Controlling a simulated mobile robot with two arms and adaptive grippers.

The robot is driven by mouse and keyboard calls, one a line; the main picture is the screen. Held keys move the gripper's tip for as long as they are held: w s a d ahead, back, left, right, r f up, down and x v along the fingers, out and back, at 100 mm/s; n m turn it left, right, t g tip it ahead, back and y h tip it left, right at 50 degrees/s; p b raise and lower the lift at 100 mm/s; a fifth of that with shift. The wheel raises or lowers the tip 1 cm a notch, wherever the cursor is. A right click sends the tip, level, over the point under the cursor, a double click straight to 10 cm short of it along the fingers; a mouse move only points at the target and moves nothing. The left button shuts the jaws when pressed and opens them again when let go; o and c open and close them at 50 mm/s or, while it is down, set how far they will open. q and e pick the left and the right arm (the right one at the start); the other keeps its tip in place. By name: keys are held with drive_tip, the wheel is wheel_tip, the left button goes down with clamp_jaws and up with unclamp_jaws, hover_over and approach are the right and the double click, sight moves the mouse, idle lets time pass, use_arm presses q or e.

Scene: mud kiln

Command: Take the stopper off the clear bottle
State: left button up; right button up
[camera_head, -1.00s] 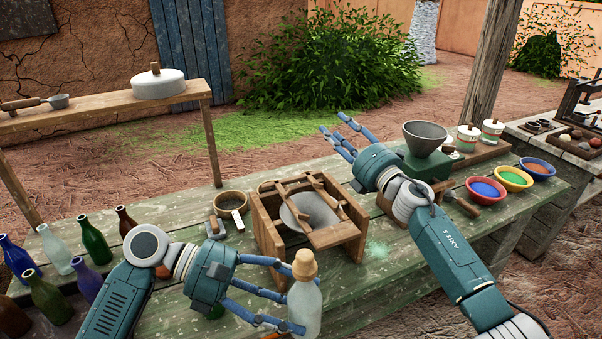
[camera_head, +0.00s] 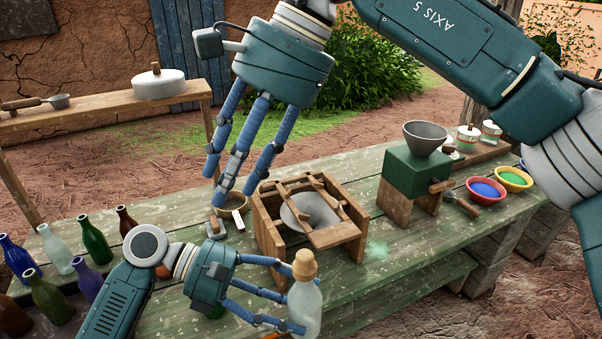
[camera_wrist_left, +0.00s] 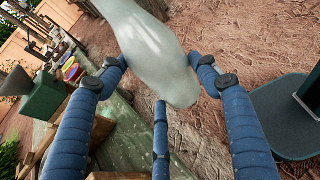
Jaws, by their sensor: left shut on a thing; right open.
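The clear bottle (camera_head: 305,308) is upright in the head view at the lower middle, pale and held near the table's front edge. A tan stopper (camera_head: 304,265) sits in its neck. My left gripper (camera_head: 291,298) is shut around the bottle's body, below the stopper. In the left wrist view the bottle (camera_wrist_left: 160,50) lies between my blue fingers; the stopper is out of sight there. My right gripper (camera_head: 228,188) is open and empty, its fingers pointing down, up and left of the stopper and apart from it.
A wooden frame with a grey bowl (camera_head: 312,212) stands just behind the bottle. Several coloured bottles (camera_head: 95,240) stand at the left. A green grinder (camera_head: 416,170) and bowls of pigment (camera_head: 486,190) are at the right. A small round sieve (camera_head: 232,199) is beneath my right fingers.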

sight(302, 252)
drive_tip(key=s+d+r+n+t+h, duration=0.1)
drive_tip(key=s+d+n+t+h, duration=0.15)
drive_tip(key=d+h, duration=0.45)
drive_tip(key=shift+g+y, duration=0.25)
drive_tip(key=shift+y, duration=0.65)
drive_tip(key=f, duration=0.4)
drive_tip(key=d+f, duration=0.1)
drive_tip(key=f, duration=0.3)
drive_tip(key=w+d+f, duration=0.1)
drive_tip(key=f, duration=0.2)
drive_tip(key=shift+d+f, duration=0.15)
drive_tip(key=shift+f, duration=0.25)
drive_tip(key=shift+s, duration=0.1)
clamp_jaws()
unclamp_jaws()
